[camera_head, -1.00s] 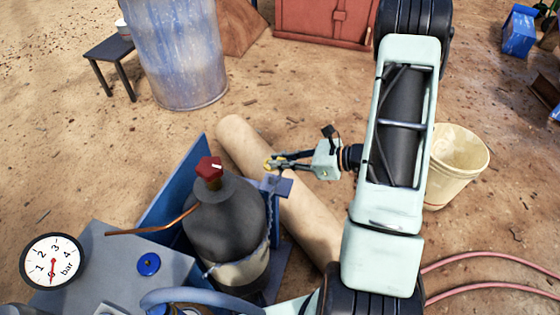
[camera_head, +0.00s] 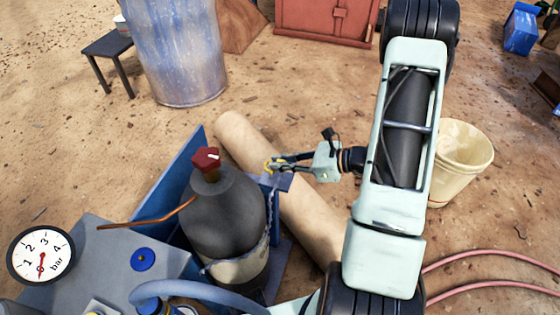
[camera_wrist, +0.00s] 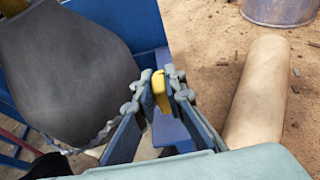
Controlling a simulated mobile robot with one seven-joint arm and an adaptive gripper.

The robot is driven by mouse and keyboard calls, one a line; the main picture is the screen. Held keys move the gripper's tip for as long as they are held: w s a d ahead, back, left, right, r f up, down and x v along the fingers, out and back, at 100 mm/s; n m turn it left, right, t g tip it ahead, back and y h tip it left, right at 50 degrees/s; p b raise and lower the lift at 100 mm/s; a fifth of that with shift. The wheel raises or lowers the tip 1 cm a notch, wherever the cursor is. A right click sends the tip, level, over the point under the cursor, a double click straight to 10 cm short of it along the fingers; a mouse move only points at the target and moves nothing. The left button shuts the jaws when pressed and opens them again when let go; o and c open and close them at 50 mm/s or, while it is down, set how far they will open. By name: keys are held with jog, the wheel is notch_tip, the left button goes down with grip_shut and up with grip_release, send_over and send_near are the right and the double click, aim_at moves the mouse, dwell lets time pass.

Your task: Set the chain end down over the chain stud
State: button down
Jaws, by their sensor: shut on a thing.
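My gripper (camera_head: 270,164) is shut on the yellow chain end (camera_wrist: 160,92), which shows between the fingertips in the wrist view. The grey chain (camera_head: 268,222) hangs down along the right side of the dark gas cylinder (camera_head: 225,215) and crosses its front low down. In the wrist view the chain (camera_wrist: 98,136) runs along the cylinder's lower edge up to the left finger. The gripper is just above a small blue bracket (camera_head: 284,182) at the stand's right edge. I cannot make out the chain stud; the fingers and the chain end may hide it.
The cylinder has a red valve knob (camera_head: 206,158) and a copper tube (camera_head: 150,219). A blue back plate (camera_head: 170,185) stands behind it. A thick tan pipe (camera_head: 305,215) lies on the ground under my gripper. A cream bucket (camera_head: 460,165) stands at the right.

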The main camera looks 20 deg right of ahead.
jog(key=shift+f+b, duration=1.35)
jog(key=shift+f, duration=0.6)
jog(key=c, duration=1.9)
grip_release()
jog(key=shift+d, duration=0.1)
jog(key=v, duration=1.2)
